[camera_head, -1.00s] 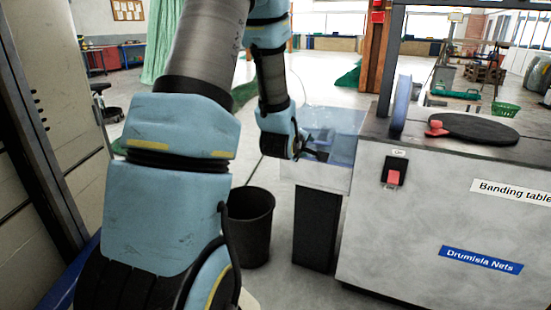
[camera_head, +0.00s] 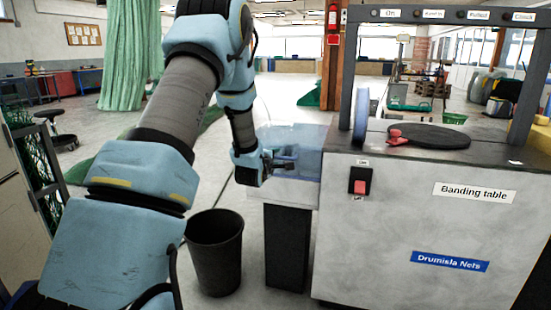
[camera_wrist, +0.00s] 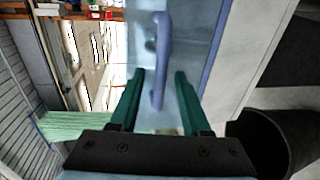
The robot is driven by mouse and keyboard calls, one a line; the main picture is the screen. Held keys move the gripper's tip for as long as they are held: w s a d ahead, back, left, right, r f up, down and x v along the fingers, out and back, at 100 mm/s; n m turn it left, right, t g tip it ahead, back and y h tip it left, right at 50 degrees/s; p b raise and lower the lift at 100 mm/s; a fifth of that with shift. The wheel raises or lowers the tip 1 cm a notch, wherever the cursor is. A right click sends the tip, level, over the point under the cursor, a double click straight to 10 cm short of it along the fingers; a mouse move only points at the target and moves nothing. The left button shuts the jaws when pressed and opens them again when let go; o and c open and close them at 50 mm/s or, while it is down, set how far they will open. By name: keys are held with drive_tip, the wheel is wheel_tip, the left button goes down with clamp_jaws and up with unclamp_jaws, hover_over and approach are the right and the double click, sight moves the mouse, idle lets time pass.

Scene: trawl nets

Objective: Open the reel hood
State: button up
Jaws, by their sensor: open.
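The reel hood (camera_head: 308,142) is a see-through bluish box at the left end of the banding table (camera_head: 410,215). It looks closed. Its blue bar handle (camera_wrist: 163,45) runs up the middle of the wrist view. My gripper (camera_head: 284,163) is at the hood's near left side in the head view. In the wrist view my gripper (camera_wrist: 160,76) is open, its green fingers on either side of the handle's lower part. Whether the fingertips reach past the bar I cannot tell. The reel inside is mostly hidden.
A black bin (camera_head: 215,255) stands on the floor below my arm, left of the hood's dark support (camera_head: 287,248). A red-and-black switch (camera_head: 360,184) is on the table's front. A post frame (camera_head: 346,70) rises from the table top. Floor behind the bin is clear.

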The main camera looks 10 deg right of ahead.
drive_tip(key=shift+w+d, duration=0.2)
drive_tip(key=shift+w, duration=0.15)
drive_tip(key=shift+c, duration=0.2)
clamp_jaws()
drive_tip(key=shift+f, duration=0.1)
idle(0.9)
